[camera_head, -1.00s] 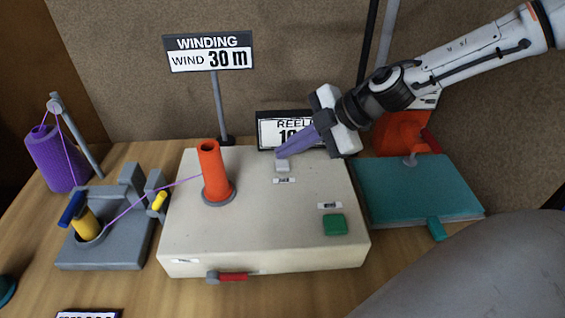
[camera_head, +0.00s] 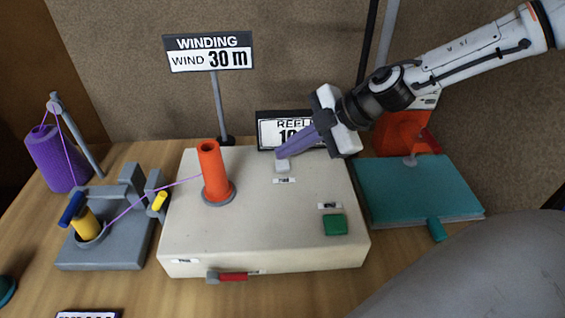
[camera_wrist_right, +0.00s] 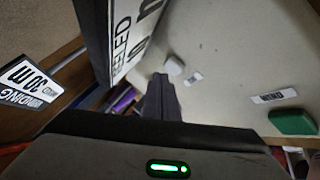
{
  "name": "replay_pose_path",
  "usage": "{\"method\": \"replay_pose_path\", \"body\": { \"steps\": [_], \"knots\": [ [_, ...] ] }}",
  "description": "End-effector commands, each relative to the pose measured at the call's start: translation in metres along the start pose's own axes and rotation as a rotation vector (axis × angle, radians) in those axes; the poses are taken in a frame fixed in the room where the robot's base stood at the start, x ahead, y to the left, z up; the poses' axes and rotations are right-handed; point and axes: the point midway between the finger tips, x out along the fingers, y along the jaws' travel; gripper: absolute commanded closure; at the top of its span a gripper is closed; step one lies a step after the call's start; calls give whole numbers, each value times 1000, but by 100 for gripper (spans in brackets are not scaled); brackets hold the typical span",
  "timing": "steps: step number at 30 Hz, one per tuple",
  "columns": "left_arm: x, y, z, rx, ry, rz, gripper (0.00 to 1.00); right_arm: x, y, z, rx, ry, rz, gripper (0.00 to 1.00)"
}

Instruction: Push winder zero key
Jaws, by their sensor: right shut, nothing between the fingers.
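The winder (camera_head: 260,225) is a cream box with an orange spindle (camera_head: 212,170) on its top. A small white key (camera_head: 282,167) sits on its top near the back, with a small label in front of it. It also shows in the right wrist view (camera_wrist_right: 174,66). A green key (camera_head: 335,225) sits at the front right of the top. My right gripper (camera_head: 281,155) is shut and empty, its purple fingertips at the back edge of the white key. I cannot tell whether they touch it. My left gripper is not in view.
The reeled-length display (camera_head: 290,130) stands just behind the winder, close to my right gripper. A winding sign (camera_head: 210,53) stands on a post. A grey tension unit (camera_head: 105,240) with purple yarn is on the left. A teal block (camera_head: 415,190) is on the right.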

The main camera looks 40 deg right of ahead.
Motion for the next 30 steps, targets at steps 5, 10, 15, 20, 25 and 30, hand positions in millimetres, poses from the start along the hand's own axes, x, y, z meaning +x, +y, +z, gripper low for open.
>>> {"method": "replay_pose_path", "body": {
  "steps": [5, 10, 15, 20, 25, 30],
  "knots": [
    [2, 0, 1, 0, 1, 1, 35, 2, -1, 1, 0, 0, 0, 100],
    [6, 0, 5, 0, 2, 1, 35, 6, -5, 5, 0, 0, 0, 100],
    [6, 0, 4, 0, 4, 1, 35, 6, -4, 4, 0, 0, 0, 100],
    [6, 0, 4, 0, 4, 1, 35, 6, -4, 4, 0, 0, 0, 100],
    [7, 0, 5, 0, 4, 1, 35, 7, -5, 5, 0, 0, 0, 100],
    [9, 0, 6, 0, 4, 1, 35, 8, -6, 6, 0, 0, 0, 100]
  ]
}}
